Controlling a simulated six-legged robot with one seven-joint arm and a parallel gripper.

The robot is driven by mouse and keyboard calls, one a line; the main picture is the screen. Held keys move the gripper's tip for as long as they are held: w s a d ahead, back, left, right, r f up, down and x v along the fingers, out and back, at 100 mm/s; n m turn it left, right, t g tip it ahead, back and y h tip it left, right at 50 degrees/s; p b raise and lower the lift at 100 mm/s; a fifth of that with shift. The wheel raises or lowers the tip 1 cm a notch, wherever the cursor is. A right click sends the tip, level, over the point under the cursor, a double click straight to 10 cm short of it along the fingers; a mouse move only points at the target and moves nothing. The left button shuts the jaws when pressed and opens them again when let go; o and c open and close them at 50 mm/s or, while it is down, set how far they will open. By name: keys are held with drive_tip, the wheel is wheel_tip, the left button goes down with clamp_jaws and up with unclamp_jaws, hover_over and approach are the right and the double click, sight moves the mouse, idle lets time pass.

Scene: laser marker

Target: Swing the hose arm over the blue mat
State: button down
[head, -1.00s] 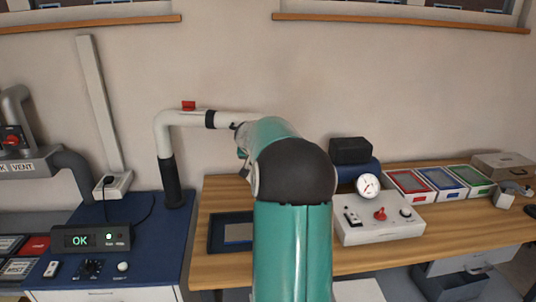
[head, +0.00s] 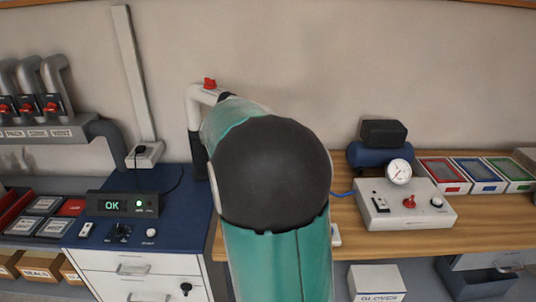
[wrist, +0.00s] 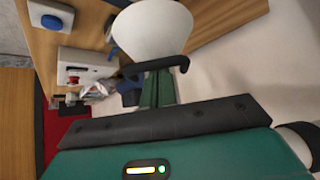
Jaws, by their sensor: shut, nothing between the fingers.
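The hose arm (head: 195,108) is a white pipe with a dark lower sleeve and a red lever on top, standing at the back of the blue-topped cabinet. My own arm hides its far end in the head view. In the wrist view a white hood (wrist: 152,30) with a black curved handle (wrist: 180,62) is close ahead. My gripper (wrist: 161,76) shows there as green fingers, shut, with tips at or just short of the handle; contact cannot be told. In the head view my gripper is hidden. The blue mat is hidden behind my arm.
The blue cabinet top (head: 185,228) holds a display reading OK (head: 121,205). A white control box with a gauge (head: 410,206) stands on the wooden bench (head: 345,240), beside several coloured trays. Red-levered pipes (head: 30,100) stand far left.

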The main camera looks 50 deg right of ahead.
drive_tip(key=shift+w+a, duration=0.25)
drive_tip(key=shift+a, duration=1.05)
drive_tip(key=shift+r, duration=0.1)
